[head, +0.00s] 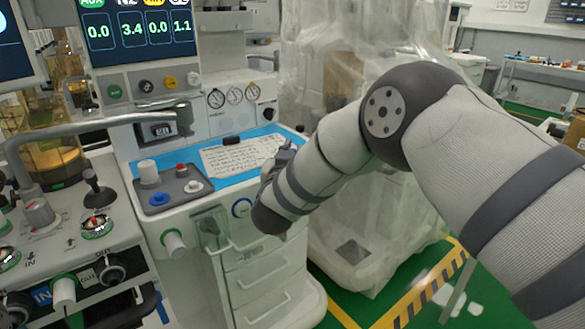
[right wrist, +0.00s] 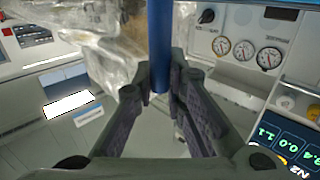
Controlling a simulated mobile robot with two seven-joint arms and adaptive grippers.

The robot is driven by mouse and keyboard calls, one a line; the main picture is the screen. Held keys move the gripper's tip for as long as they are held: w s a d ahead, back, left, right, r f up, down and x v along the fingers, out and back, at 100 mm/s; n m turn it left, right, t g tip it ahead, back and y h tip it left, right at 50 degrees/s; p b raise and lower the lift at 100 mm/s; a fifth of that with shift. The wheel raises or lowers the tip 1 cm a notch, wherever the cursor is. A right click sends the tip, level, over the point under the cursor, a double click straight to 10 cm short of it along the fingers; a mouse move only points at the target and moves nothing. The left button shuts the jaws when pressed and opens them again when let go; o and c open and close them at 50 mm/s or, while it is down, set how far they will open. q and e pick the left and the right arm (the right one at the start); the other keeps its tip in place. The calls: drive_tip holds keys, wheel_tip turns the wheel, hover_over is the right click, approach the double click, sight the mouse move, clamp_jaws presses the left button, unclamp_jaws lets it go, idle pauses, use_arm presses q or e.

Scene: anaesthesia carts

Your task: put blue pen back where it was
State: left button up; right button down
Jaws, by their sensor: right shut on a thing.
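The blue pen (right wrist: 159,45) comes down from the top of the right wrist view, with its lower end between the fingers of my right gripper (right wrist: 160,88). The gripper is shut on it. In the head view my right gripper (head: 284,152) is mostly hidden behind my own forearm, at the right end of the cart's blue top (head: 222,182). I cannot make out the pen clearly there. A handwritten sheet of paper (head: 240,157) lies on the blue top, just left of the gripper. My left gripper is not in view.
A grey control panel with knobs (head: 174,188) sits on the left of the blue top. A small black item (head: 231,140) lies at the paper's back edge. Gauges (head: 234,96) are behind. A plastic-covered machine (head: 350,220) stands close on the right.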

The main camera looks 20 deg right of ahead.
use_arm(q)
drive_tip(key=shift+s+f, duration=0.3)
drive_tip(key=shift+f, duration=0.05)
use_arm(e)
wheel_tip(320, 180, down, 4)
drive_tip(key=shift+w+r, duration=0.15)
drive_tip(key=shift+f, duration=0.2)
drive_tip(key=c, duration=1.6)
unclamp_jaws()
drive_tip(key=shift+c, duration=0.2)
drive_tip(key=shift+r, duration=0.1)
